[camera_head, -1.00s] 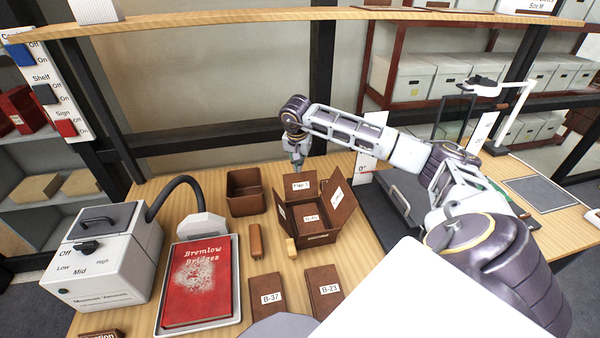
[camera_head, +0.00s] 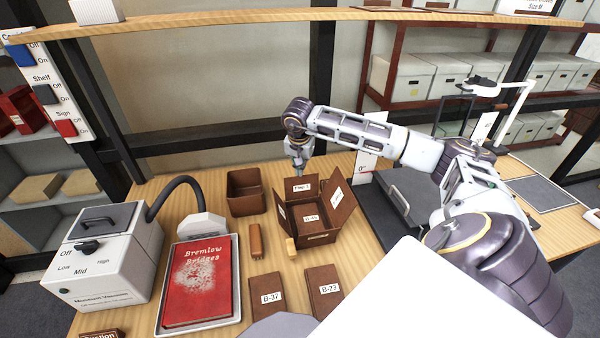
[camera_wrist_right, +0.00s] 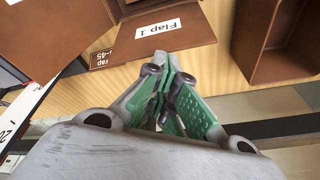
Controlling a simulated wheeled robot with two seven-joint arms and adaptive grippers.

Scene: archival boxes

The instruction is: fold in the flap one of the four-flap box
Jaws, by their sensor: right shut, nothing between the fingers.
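The brown four-flap box (camera_head: 318,238) stands on the table with its flaps up or spread and a label on its inner floor. Flap one (camera_head: 299,184), labelled "Flap 1", is at the back of the box and still outward of the opening. It also shows in the right wrist view (camera_wrist_right: 190,36). My right gripper (camera_head: 299,171) is just behind the outer edge of flap one, pointing down. In the wrist view its green fingers (camera_wrist_right: 165,68) are together and empty, close to the flap's edge; contact is unclear. My left gripper is not in view.
An open brown box (camera_head: 246,205) stands left of the four-flap box. A vacuum (camera_head: 105,255) is at the left. A dark stand is at the right.

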